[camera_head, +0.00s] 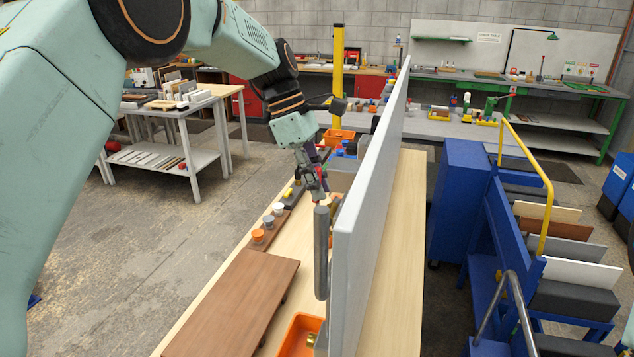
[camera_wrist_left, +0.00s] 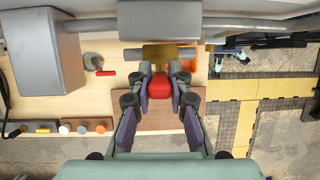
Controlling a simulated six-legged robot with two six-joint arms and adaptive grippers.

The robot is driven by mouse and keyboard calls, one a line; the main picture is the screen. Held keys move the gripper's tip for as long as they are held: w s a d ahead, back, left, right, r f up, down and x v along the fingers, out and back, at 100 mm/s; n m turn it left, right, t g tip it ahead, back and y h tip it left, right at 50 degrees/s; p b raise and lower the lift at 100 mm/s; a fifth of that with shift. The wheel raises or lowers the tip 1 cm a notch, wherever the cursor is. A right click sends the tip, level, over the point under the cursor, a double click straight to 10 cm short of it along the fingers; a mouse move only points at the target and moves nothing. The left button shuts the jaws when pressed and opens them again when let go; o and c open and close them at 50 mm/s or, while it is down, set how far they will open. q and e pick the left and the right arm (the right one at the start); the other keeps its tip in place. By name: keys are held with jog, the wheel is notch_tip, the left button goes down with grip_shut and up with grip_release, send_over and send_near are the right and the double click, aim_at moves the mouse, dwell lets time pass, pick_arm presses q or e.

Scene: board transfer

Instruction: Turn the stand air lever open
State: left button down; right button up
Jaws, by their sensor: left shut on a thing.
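My left gripper (camera_head: 316,194) reaches down beside the near face of an upright grey board (camera_head: 365,195). In the left wrist view the two fingers of my left gripper (camera_wrist_left: 160,88) are shut on a rounded red piece (camera_wrist_left: 160,82), which looks like the stand air lever's handle. A brass-coloured block (camera_wrist_left: 160,53) lies just beyond the fingertips. The lever's base and its angle are hidden by the fingers. A second small red handle (camera_wrist_left: 106,73) sits beside a grey round fitting (camera_wrist_left: 92,61), apart from the gripper. My right gripper is not in view.
A brown board (camera_head: 235,303) lies on the light wooden bench (camera_head: 402,250), near orange and white knobs (camera_head: 258,236). An orange bin (camera_head: 300,335) stands at the front. A thick grey bar (camera_head: 321,255) stands close to the gripper. A blue rack (camera_head: 545,265) is at the right.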

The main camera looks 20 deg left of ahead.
pick_arm(q)
jog(key=shift+w+f+g, duration=0.1)
jog(key=shift+w+g, duration=0.4)
jog(key=shift+g, duration=0.3)
jog(key=c, duration=1.2)
grip_release()
jog(key=shift+a, duration=0.15)
notch_tip(320, 180, up, 10)
jog(key=shift+w+f, duration=0.1)
